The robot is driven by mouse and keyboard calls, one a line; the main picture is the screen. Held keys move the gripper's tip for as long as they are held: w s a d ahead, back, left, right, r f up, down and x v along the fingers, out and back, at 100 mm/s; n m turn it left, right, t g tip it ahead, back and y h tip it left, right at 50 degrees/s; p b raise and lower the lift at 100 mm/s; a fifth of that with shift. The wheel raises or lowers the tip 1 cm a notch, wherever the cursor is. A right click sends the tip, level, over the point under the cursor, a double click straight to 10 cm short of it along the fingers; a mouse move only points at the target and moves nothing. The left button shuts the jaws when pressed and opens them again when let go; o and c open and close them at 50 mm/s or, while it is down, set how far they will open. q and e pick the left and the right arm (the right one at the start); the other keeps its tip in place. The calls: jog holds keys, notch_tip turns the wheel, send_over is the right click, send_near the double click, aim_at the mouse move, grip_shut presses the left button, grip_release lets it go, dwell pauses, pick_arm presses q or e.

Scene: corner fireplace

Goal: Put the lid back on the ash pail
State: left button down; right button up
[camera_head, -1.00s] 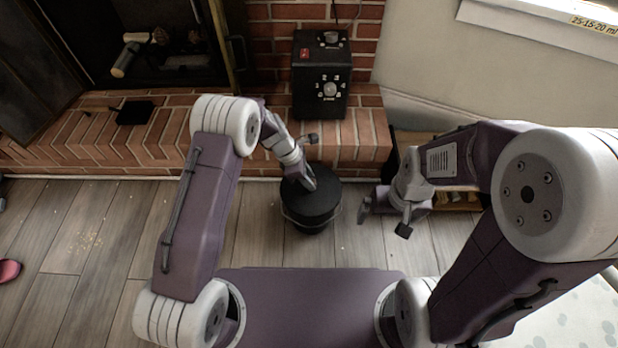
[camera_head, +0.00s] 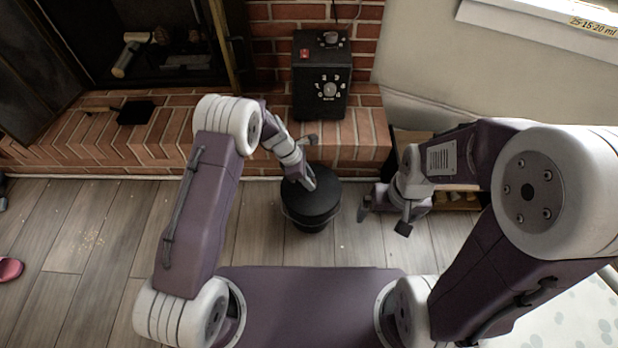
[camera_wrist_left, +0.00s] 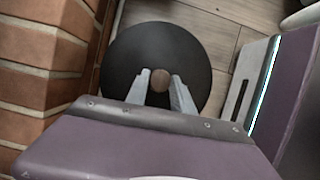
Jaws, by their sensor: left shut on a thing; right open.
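The black round lid (camera_head: 318,204) is over the ash pail (camera_head: 308,226), which stands on the floor in front of the brick hearth. My left gripper (camera_head: 309,184) is shut on the lid's small knob (camera_wrist_left: 160,84), from above. In the left wrist view the lid (camera_wrist_left: 126,62) looks like a flat dark disc, and the fingers (camera_wrist_left: 160,88) pinch the tan knob at its middle. The lid hides the pail's opening; I cannot tell whether it is seated or slightly above the rim. My right gripper (camera_head: 384,217) is open and empty, right of the pail.
The brick hearth (camera_head: 240,160) runs behind the pail, with a black box with a dial (camera_head: 320,100) on it. A dark flat pan-like object (camera_head: 135,112) lies farther left. A low wooden crate (camera_head: 455,200) is behind my right arm. The floor (camera_head: 110,225) at left is mostly clear.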

pick_arm(q)
jog(key=shift+p, duration=0.35)
dwell(0.3)
jog(key=c, duration=1)
grip_release()
jog(key=o, duration=0.5)
notch_tip(320, 180, up, 7)
jog(key=p, duration=0.7)
jog(key=shift+r+p, duration=0.1)
jog(key=shift+p, duration=0.25)
